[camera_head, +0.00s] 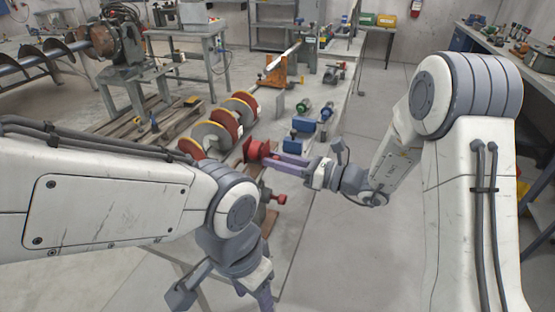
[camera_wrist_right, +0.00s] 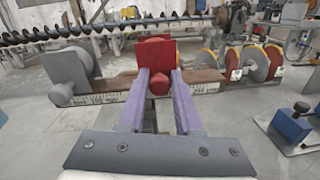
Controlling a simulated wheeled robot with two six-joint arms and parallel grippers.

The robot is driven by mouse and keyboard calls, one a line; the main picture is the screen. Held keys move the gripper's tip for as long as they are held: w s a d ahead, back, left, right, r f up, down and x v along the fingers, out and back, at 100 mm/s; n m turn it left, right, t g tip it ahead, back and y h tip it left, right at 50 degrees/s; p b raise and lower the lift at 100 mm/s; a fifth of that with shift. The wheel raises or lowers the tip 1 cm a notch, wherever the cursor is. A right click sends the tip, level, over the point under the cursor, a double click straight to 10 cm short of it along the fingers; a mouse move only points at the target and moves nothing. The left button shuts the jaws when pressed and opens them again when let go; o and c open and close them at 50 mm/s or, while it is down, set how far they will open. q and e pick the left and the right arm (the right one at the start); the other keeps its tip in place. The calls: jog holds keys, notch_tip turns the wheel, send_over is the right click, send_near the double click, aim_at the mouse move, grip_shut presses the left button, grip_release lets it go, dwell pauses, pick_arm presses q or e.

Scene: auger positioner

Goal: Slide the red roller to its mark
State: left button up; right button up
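The red roller (camera_wrist_right: 154,50) is a red block with a round red knob, on a brown rail (camera_wrist_right: 205,80) with a pale, marked scale strip along its front edge. In the head view the red roller (camera_head: 254,150) is at the tips of my right gripper (camera_head: 278,161). In the right wrist view the purple fingers of my right gripper (camera_wrist_right: 159,88) lie either side of the knob, which fills the gap between them. My left gripper (camera_head: 262,292) hangs low at the bottom edge, away from the roller; its finger opening is not clear.
A grey block with a knob (camera_wrist_right: 70,75) stands at the left on the rail. Blue blocks (camera_head: 303,125) stand to the right of the roller. A long auger (camera_head: 35,62) is at the far left.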

jog(key=shift+o, duration=1.2)
jog(key=shift+a, duration=0.1)
jog(key=v, duration=1)
jog(key=shift+b, duration=0.4)
